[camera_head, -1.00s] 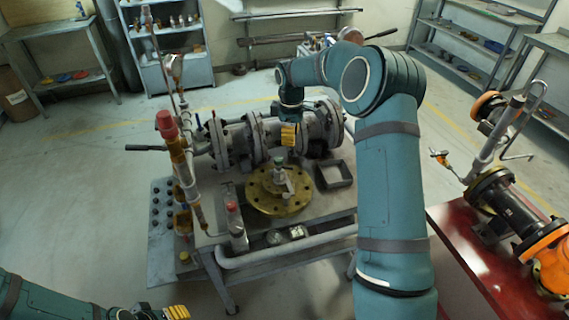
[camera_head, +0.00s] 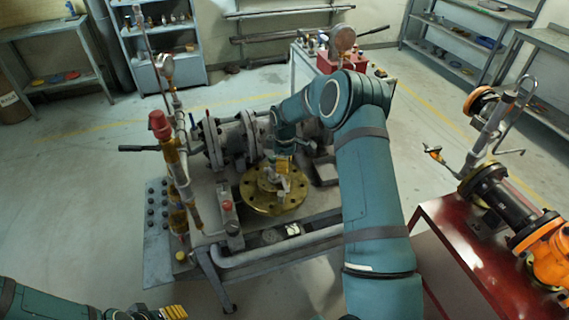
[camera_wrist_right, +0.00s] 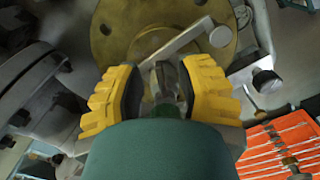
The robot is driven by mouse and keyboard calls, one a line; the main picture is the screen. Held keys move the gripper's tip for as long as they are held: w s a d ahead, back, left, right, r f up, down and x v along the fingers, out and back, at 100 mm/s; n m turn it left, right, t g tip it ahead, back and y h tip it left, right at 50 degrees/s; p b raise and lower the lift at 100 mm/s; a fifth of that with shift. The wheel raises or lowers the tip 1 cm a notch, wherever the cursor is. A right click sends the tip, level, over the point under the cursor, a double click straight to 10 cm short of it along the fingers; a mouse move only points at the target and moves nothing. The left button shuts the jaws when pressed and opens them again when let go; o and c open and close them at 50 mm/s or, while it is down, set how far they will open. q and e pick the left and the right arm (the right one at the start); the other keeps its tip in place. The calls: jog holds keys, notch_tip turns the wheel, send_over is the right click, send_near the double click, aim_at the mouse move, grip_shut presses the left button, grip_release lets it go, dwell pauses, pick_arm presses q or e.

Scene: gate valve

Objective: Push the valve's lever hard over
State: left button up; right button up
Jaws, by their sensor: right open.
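A round brass flange (camera_head: 262,203) with bolt holes lies on the workbench, with a small metal fitting on its middle. In the right wrist view a flat silver lever (camera_wrist_right: 188,36) lies across the brass flange (camera_wrist_right: 112,30), just beyond my fingertips. My right gripper (camera_head: 281,168) is over the fitting; in the wrist view its yellow fingers (camera_wrist_right: 160,85) are open. A grey metal part shows between them; I cannot tell whether they touch it. My left gripper (camera_head: 172,313) is at the bottom left edge, partly cut off.
Grey flanged pipework (camera_head: 213,140) lies behind the brass flange, with a black handle (camera_head: 138,148) sticking out left. A red-capped standpipe (camera_head: 160,125) rises at the bench's left. A red table (camera_head: 445,235) with valves stands right. An orange tray (camera_wrist_right: 280,150) shows in the wrist view.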

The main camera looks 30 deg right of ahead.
grip_shut()
